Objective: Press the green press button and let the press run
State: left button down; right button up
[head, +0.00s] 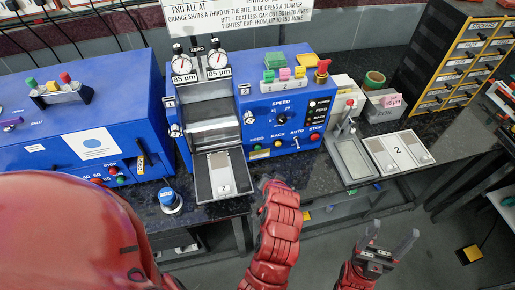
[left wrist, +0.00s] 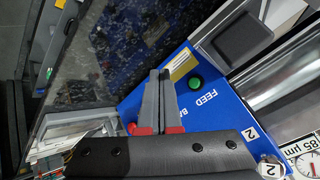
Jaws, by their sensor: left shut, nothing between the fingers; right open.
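A blue roll press (head: 285,130) with a control panel stands at the middle. Its green button (head: 257,148), marked FEED, is at the panel's lower left; the green button also shows in the left wrist view (left wrist: 195,84). My left gripper (left wrist: 165,75) is shut and empty, its tips close to that button; I cannot tell whether they touch the panel. In the head view my red left forearm (head: 277,225) hides most of it. My right gripper (head: 390,243) is open and empty, low at the right in front of the bench. A tray (head: 205,190) with a pale sheet juts from the press.
Another blue machine (head: 70,130) with green and red buttons stands left. A blue-topped knob (head: 169,199) is on the bench between.

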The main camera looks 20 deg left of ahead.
aim_at(258, 148)
pick_arm(q)
jog(key=w+a+b, duration=0.4)
jog(key=w+a, duration=0.1)
jog(key=w, duration=0.2)
jog(key=shift+w, duration=0.2)
jog(key=shift+w, duration=0.1)
dwell(2.0)
jog(key=shift+w+a, duration=0.2)
jog(key=shift+w, duration=0.05)
